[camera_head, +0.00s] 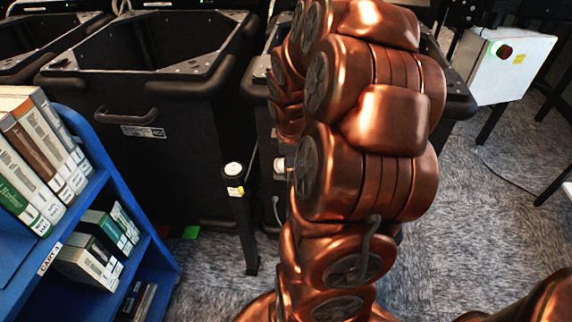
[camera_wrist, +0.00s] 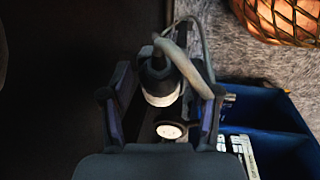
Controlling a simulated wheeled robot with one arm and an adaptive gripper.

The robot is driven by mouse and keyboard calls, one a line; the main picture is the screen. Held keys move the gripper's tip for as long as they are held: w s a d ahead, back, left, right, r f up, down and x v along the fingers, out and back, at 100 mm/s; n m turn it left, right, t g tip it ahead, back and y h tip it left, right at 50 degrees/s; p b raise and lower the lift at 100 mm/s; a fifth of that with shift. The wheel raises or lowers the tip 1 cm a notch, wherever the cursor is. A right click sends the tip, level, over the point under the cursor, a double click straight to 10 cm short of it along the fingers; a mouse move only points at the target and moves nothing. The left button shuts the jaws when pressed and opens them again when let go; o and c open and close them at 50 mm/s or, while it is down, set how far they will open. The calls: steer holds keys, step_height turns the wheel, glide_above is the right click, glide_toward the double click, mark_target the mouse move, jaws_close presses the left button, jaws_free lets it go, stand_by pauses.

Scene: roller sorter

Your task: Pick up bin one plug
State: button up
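The plug (camera_wrist: 160,92) has a black body with a white ring and a grey cable looping from its top. It shows in the wrist view between the two fingers of my gripper (camera_wrist: 164,106). The gripper is open, with a visible gap between the plug and the right finger. Whether the left finger touches the plug is unclear. A round white-faced socket (camera_wrist: 171,131) with small holes shows just below the plug in that view. In the head view my copper arm hides the gripper. A white-topped fitting (camera_head: 234,169) sits on a black post beside the bin.
Black bins (camera_head: 152,105) with handles stand at the back left. A blue book cart (camera_head: 152,240) stands at the left and also shows in the wrist view (camera_wrist: 272,122). A white box with a red button (camera_head: 505,60) is at upper right. Open carpet lies right of my arm.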

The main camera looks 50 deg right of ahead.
jaws_close()
steer(key=shift+r, duration=0.1)
stand_by(0.3)
steer(key=shift+r, duration=1.75)
steer(key=s+a+r, duration=0.1)
steer(key=s+a, duration=0.7)
steer(key=a, duration=0.5)
steer(key=shift+s+a+r+b, duration=0.15)
steer(key=shift+s+a+b, duration=0.05)
steer(key=shift+s+b, duration=0.15)
